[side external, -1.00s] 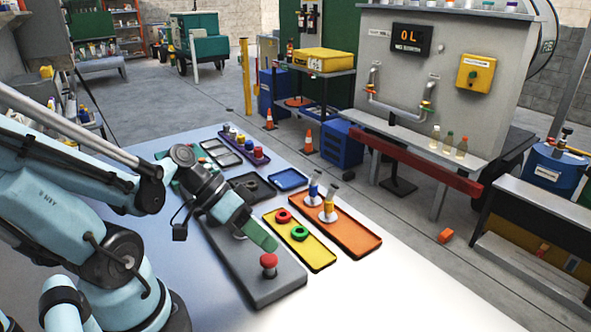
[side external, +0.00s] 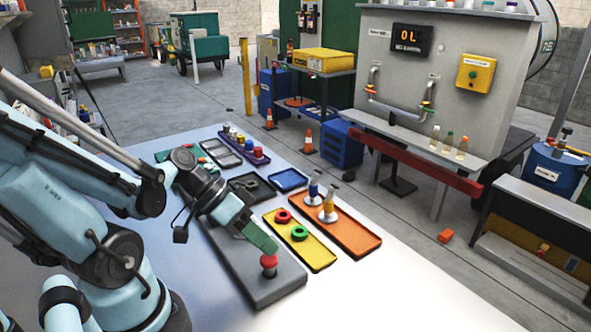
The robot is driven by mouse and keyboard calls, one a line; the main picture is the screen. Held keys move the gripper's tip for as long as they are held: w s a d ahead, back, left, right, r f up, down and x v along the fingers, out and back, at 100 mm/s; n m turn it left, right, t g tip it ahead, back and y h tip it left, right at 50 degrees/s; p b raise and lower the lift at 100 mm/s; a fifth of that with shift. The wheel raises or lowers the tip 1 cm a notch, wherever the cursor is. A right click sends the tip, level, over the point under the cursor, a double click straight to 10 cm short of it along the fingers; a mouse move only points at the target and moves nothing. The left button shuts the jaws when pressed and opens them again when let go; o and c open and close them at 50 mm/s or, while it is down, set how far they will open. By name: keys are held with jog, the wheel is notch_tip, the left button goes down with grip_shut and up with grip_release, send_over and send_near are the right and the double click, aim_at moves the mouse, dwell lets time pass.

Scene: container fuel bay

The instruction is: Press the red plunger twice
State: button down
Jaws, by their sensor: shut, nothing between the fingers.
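The red plunger (side external: 268,262) stands near the front end of a long grey panel (side external: 262,289) on the table. Its red cap sits on a narrower stem. My gripper (side external: 272,249) is shut and empty, with its green fingers slanting down to the right. The fingertips are right above the red cap, close to it; I cannot tell whether they touch. Part of the panel behind the plunger is hidden by the gripper.
A yellow tray (side external: 321,262) with a red ring (side external: 283,216) and a green ring (side external: 299,233) lies just right of the panel. An orange tray (side external: 362,243) with a blue-topped and a yellow-topped post lies beyond it. The table's front right is clear.

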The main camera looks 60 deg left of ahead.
aim_at(265, 256)
jog(key=shift+r, duration=0.3)
jog(key=shift+r, duration=0.1)
jog(key=shift+r, duration=2.4)
jog(key=shift+w+f+g+y, duration=0.1)
jog(key=shift+f+g+y, duration=0.2)
jog(key=shift+f+y, duration=0.1)
jog(key=w+y, duration=0.1)
jog(key=y, duration=0.1)
jog(key=w+t+y, duration=0.1)
jog(key=w+y, duration=0.1)
jog(key=w+r+y, duration=0.1)
jog(key=w+y, duration=0.1)
jog(key=shift+w+a+n+t, duration=0.15)
jog(key=shift+a+n+t, duration=0.15)
